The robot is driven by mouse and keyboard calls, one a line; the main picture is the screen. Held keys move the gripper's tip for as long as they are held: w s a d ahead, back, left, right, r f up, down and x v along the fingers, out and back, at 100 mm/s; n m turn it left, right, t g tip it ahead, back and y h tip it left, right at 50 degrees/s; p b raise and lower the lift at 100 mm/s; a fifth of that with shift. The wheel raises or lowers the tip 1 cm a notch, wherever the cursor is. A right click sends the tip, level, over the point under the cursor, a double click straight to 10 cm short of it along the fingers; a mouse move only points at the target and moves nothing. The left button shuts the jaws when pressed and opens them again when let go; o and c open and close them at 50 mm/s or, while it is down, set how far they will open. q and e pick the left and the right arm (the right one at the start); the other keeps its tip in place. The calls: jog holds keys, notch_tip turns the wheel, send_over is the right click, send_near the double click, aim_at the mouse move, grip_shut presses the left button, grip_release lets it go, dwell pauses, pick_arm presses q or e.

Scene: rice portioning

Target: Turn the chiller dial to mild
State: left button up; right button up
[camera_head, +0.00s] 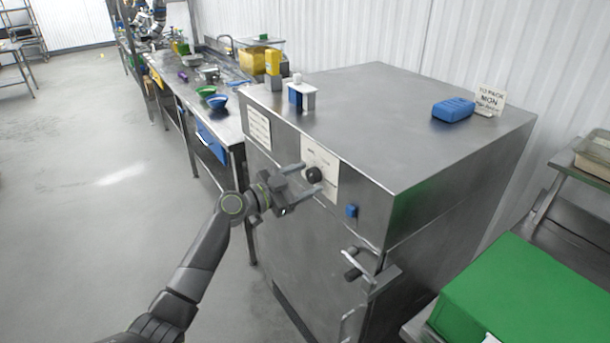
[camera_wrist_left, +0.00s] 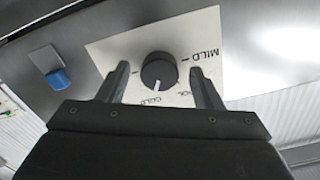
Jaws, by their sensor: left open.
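The chiller (camera_head: 420,150) is a large steel cabinet. Its black round dial (camera_head: 314,174) sits on a white label plate (camera_head: 327,160) high on the front face. In the left wrist view the dial (camera_wrist_left: 158,72) has a white pointer mark directed at the word COLD, with COOL beside it and MILD farther round to the right. My left gripper (camera_head: 307,178) is open at the dial. In the left wrist view its fingers (camera_wrist_left: 158,80) stand on either side of the dial, with visible gaps. My right gripper is not in view.
A blue button (camera_head: 351,211) and a door handle (camera_head: 358,262) project from the chiller front. A blue box (camera_head: 453,109) and a sign (camera_head: 489,99) stand on top. A green box (camera_head: 525,290) is at lower right. A counter with bowls (camera_head: 217,101) lies behind.

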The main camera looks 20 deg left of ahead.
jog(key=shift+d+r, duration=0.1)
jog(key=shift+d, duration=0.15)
